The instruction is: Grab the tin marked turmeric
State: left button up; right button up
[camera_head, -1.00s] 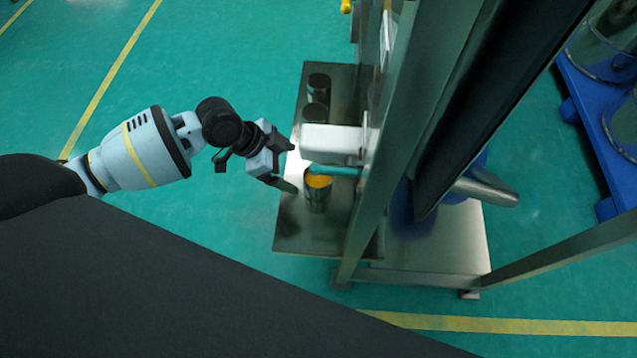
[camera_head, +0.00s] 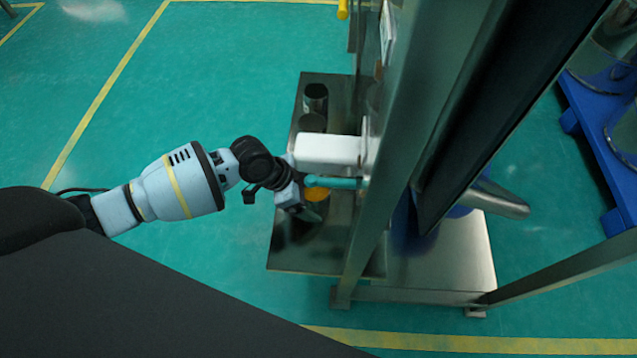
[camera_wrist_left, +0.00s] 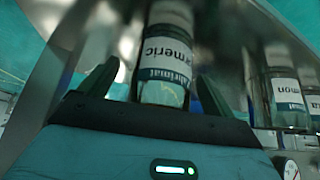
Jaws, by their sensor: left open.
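The turmeric tin (camera_wrist_left: 168,50) stands between the two fingers of my left gripper (camera_wrist_left: 157,76) in the left wrist view. Its white label shows upside down, with "meric" readable. In the head view the tin (camera_head: 315,193) shows its orange-yellow top, partly hidden by my gripper and a teal bar. My left gripper (camera_head: 301,204) is open, with its fingers beside the tin. I cannot tell whether they touch it. My right gripper is not in view.
Further tins (camera_head: 315,98) stand on the same metal shelf (camera_head: 290,258), and one labelled "mon" (camera_wrist_left: 288,92) shows in the wrist view. A white block (camera_head: 328,150) and a metal post (camera_head: 378,225) are close on the right. Green floor lies open at left.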

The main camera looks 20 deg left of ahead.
pick_arm(q)
jog(key=shift+w+d+f, duration=0.15)
jog(key=shift+f, duration=0.2)
jog(key=c, duration=1.1)
jog(key=shift+c, duration=0.2)
jog(key=shift+r, duration=0.1)
jog(key=shift+r, duration=0.3)
jog(key=s+a+p, duration=0.1)
jog(key=s+a, duration=0.3)
jog(key=a, duration=0.3)
jog(key=s+a, duration=0.3)
jog(key=a, duration=0.4)
jog(key=shift+s+a+p, duration=0.3)
jog(key=shift+s+p, duration=0.05)
jog(key=shift+s+a, duration=0.25)
jog(key=shift+a, duration=0.35)
